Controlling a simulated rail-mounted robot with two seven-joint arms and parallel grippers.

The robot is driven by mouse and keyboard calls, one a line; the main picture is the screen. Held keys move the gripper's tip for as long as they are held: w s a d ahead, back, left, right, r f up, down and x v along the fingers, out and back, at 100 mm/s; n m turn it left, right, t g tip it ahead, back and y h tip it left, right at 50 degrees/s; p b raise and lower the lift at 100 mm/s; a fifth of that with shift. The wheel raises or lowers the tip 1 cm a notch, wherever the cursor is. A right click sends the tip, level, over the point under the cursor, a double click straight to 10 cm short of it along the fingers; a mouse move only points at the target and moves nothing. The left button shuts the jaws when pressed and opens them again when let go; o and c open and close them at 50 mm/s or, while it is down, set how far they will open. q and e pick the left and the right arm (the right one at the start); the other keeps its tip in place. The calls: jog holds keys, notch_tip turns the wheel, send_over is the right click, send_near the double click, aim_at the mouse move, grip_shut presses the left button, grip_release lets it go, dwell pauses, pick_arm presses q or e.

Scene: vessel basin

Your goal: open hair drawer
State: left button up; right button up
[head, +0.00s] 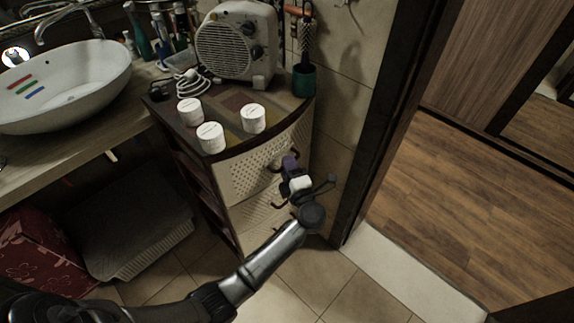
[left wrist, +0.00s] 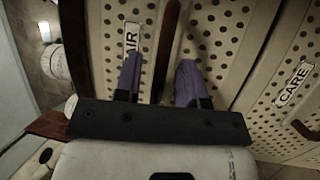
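The hair drawer (head: 248,170) is the upper perforated cream front of the cabinet and looks shut. In the left wrist view its label (left wrist: 131,38) reads "AIR", the first letter hidden behind a finger. Its dark red-brown bar handle (left wrist: 168,35) lies between the two purple fingers of my left gripper (left wrist: 160,62). The fingers are apart, one on each side of the handle, with visible gaps. In the head view my left gripper (head: 291,163) is in front of this drawer and hides part of it. My right gripper is in neither view.
The lower drawer (head: 250,213) carries a "CARE" label (left wrist: 294,84). On the cabinet top stand three white jars (head: 253,118), a fan heater (head: 237,42) and a green brush holder (head: 304,80). A door frame (head: 385,115) stands close right. Tiled floor (head: 310,280) is clear in front.

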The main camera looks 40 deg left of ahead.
pick_arm(q)
jog(key=shift+w+a+r, duration=0.1)
jog(key=shift+w+a, duration=0.05)
jog(key=shift+a, duration=0.2)
jog(key=shift+c, duration=0.4)
grip_shut()
